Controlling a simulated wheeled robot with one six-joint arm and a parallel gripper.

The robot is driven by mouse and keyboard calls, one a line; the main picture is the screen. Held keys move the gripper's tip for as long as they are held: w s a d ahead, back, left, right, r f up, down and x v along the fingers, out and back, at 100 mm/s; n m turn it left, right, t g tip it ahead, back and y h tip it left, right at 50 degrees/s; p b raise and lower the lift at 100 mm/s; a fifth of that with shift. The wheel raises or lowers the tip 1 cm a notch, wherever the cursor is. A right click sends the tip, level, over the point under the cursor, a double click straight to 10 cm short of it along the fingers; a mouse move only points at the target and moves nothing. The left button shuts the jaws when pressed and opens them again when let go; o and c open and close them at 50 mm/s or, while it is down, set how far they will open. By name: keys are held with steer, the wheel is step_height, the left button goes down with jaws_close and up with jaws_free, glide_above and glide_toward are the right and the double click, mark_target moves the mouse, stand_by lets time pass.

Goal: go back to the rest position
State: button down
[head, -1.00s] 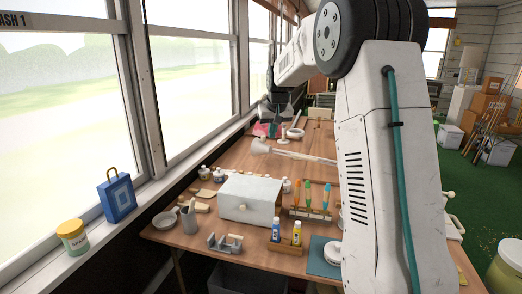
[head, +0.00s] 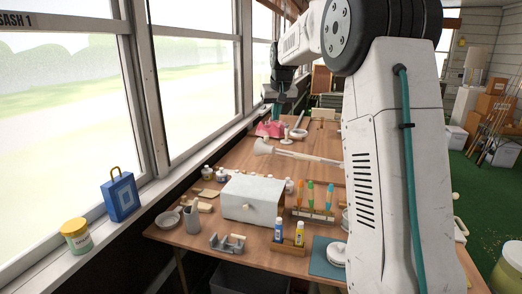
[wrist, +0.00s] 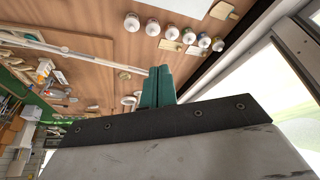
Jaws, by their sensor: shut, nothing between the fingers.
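My gripper (head: 277,110) is at the far end of the long wooden table, by the windows, in the head view. Its teal fingers point down and are above or in front of a pink object (head: 268,129); the exact gap cannot be told. In the wrist view the two teal fingers (wrist: 157,87) lie together, shut, with nothing between them. My arm is raised and bent, and hides the right part of the table.
The wooden table (head: 233,157) holds a white box (head: 252,198), a rack of colored-handled tools (head: 315,200), several small jars and a lamp-like white item (head: 264,147). Green floor lies right.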

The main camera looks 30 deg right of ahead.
steer(key=s+a+f+n+g, duration=0.1)
steer(key=s+a+f, duration=0.1)
steer(key=s+a, duration=0.6)
steer(key=s+a+f+n+g+y, duration=0.1)
steer(key=s+a+f, duration=0.2)
steer(key=s+a, duration=0.6)
steer(key=s+a+f+n+g, duration=0.1)
steer(key=s+a, duration=0.8)
steer(key=s, duration=1.8)
step_height(320, 180, down, 2)
steer(key=shift+s+a+f+n, duration=0.25)
steer(key=shift+n, duration=0.25)
